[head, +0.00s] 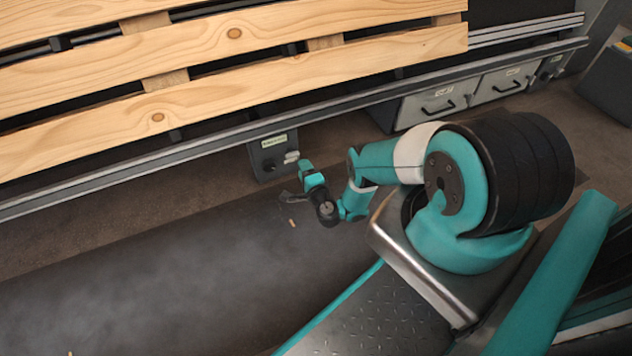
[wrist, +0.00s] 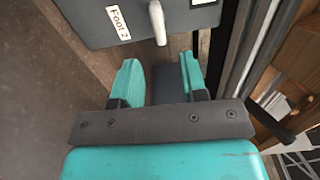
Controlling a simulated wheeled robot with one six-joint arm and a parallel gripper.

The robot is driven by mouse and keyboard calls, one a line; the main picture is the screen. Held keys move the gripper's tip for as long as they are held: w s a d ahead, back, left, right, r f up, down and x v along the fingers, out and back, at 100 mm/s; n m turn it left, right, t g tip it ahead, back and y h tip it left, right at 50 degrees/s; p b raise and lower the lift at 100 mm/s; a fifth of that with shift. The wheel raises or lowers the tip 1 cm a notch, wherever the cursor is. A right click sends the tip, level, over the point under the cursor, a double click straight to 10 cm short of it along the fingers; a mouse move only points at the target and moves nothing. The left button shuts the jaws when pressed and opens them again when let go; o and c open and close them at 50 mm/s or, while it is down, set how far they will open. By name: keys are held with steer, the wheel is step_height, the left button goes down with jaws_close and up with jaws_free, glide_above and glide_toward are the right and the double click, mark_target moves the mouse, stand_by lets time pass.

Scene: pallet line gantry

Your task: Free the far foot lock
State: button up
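A dark grey box (head: 272,152) with a small label hangs under the rail below the pallet. In the wrist view a grey box (wrist: 95,20) fills the top, and its label reads "Foot 2". A pale lever (wrist: 157,22) sticks out from its face, pointing toward my gripper. My gripper (wrist: 160,82) is open and empty, with the lever ahead of the gap between its two teal fingers and apart from them. In the head view my gripper (head: 308,174) is close to the box's right front. Which lock is the far one cannot be told from a label.
A slatted wooden pallet (head: 235,75) lies above the long metal rail (head: 200,148). Two grey drawers (head: 435,102) with dark handles sit below the rail at right. The dark floor (head: 130,270) at lower left is mostly clear.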

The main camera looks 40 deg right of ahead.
steer(key=p+v, duration=0.4)
steer(key=v, duration=0.5)
steer(key=shift+s+p, duration=0.3)
steer(key=shift+p, duration=0.05)
steer(key=shift+a, duration=0.1)
